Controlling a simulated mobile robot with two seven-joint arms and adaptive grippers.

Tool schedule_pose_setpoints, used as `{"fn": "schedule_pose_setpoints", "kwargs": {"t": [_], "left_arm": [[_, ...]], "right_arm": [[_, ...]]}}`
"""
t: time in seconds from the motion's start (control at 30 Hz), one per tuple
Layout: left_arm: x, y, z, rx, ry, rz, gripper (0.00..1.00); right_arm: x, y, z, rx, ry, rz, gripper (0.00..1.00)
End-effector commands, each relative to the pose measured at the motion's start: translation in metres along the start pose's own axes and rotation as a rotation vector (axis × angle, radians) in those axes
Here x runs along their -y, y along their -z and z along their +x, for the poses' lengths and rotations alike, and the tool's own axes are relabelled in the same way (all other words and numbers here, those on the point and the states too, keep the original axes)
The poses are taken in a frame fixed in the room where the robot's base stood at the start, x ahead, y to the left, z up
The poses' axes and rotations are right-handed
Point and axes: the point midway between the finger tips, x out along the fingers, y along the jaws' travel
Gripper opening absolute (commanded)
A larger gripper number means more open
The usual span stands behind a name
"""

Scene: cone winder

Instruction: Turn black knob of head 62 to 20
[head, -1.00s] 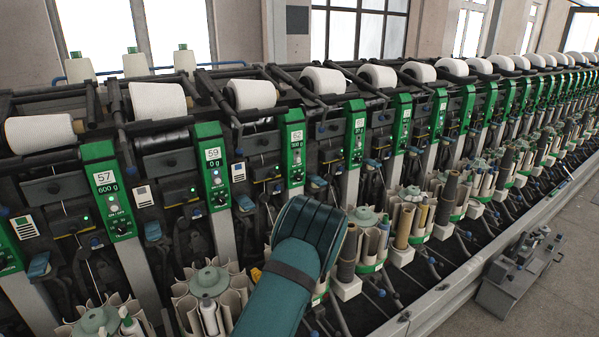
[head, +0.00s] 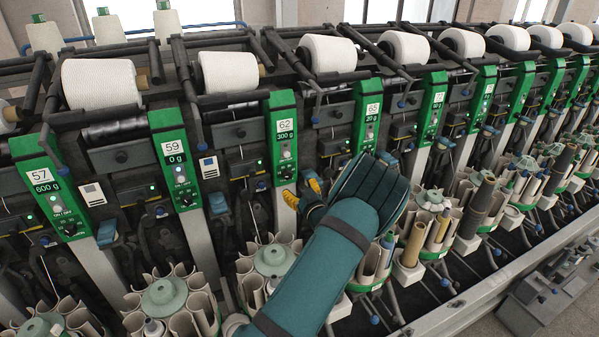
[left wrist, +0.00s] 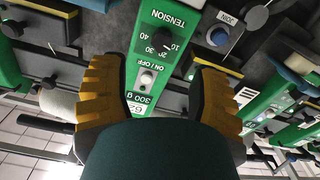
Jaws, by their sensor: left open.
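The head 62 panel (head: 285,127) is green, with a 300 g label and a small black knob (head: 287,171) near its bottom end. In the left wrist view the panel appears upside down. There the black knob (left wrist: 158,42) sits beside the TENSION scale marked 10 to 40; its exact setting is too small to tell. A pale ON/OFF button (left wrist: 148,79) is near it. My left gripper (head: 302,190) has yellow fingers just below the panel's lower end. Its fingers (left wrist: 158,75) are spread on both sides of the panel, apart from the knob, with nothing between them. My right gripper is out of view.
The head 59 panel (head: 175,160) is to the left and the head 65 panel (head: 367,116) to the right. Bobbin magazines (head: 272,260) stand below. A blue JOIN button (left wrist: 218,37) lies beside the panel in the wrist view.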

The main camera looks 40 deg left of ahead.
Motion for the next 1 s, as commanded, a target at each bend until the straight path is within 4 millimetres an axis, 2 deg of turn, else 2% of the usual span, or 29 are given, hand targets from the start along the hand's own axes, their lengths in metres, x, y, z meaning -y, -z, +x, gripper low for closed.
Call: {"fn": "schedule_pose_setpoints", "kwargs": {"t": [0.3,0.5,0.87,0.9,0.97,1.0], "left_arm": [[0.001,0.000,0.044,-0.001,0.002,0.000,0.61],[0.000,0.000,0.066,-0.001,0.000,0.000,0.61],[0.000,0.000,0.072,0.001,0.000,0.001,0.61],[0.000,0.000,0.072,0.001,0.000,0.001,0.56],[0.000,0.000,0.072,0.001,0.000,0.001,0.35],[0.000,0.000,0.072,0.001,0.000,0.001,0.21]], "right_arm": [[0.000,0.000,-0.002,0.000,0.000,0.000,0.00],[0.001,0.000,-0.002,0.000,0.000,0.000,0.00],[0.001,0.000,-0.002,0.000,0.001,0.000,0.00],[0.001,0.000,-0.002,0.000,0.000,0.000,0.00],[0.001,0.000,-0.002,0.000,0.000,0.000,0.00],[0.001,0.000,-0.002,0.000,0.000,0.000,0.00]]}}
